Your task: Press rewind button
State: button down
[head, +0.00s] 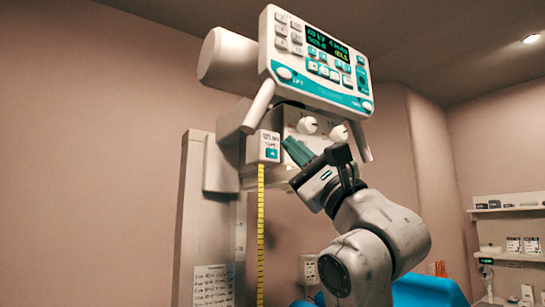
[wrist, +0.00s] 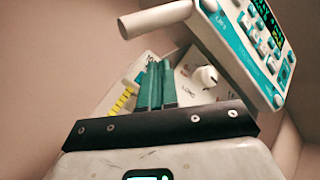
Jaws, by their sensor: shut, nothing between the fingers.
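A tilted white control panel (head: 318,96) with a teal band hangs at the top of the head view. It has a lit display (head: 327,46) and several small buttons (head: 323,69); I cannot read which one is rewind. The panel also shows at the upper right of the wrist view (wrist: 240,50). My gripper (head: 290,146) has teal fingers, shut and empty, below the panel and in front of the white housing under it. In the wrist view the closed fingers (wrist: 158,68) point up toward that housing, left of a white knob (wrist: 205,78). I cannot tell whether the tips touch it.
The housing bears two white knobs (head: 307,125). A small white box (head: 269,146) with a teal mark sits left of my fingers, above a yellow measuring tape (head: 261,215). Handles (head: 258,106) hang beside the panel. A grey column (head: 193,230) stands left; a shelf (head: 508,210) is far right.

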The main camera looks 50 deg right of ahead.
aim_at(272, 153)
jog(key=shift+w+d+p, duration=0.2)
jog(key=shift+w, duration=0.5)
jog(key=shift+w+d+p, duration=0.15)
jog(key=shift+w+d, duration=0.05)
jog(key=shift+w, duration=0.45)
dwell(1.1)
jog(key=shift+w+d, duration=0.1)
jog(key=shift+w, duration=0.3)
